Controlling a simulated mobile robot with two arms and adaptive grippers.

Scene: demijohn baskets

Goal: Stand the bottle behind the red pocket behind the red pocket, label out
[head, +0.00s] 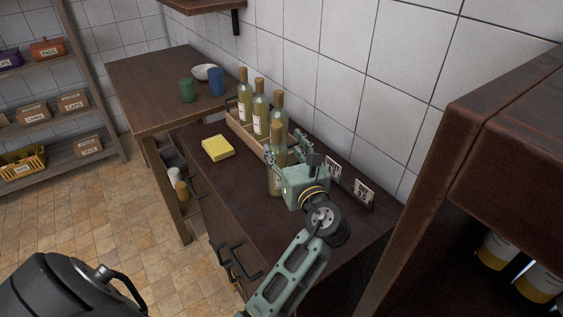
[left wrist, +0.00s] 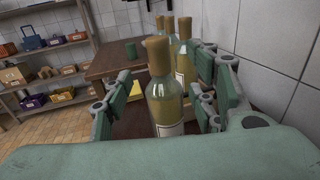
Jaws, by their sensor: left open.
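A bottle with a tan cap (left wrist: 164,95) stands upright on the dark counter, with part of its pale label showing low on its front. It also shows in the head view (head: 275,180), partly behind my left gripper (head: 287,156). In the left wrist view, my left gripper (left wrist: 165,90) is open, with a finger on each side of this bottle; I cannot tell whether either touches it. Several similar bottles (head: 259,108) with pale labels stand behind it in a wooden crate (head: 236,123). I cannot make out a red pocket. My right gripper is not in view.
A yellow block (head: 217,147) lies on the counter left of the crate. Two small signs, one card (head: 364,193) nearest, stand by the tiled wall. A green cup (head: 187,90) and blue cup (head: 217,82) stand on the wooden table. A dark brown cabinet (head: 450,150) rises at right.

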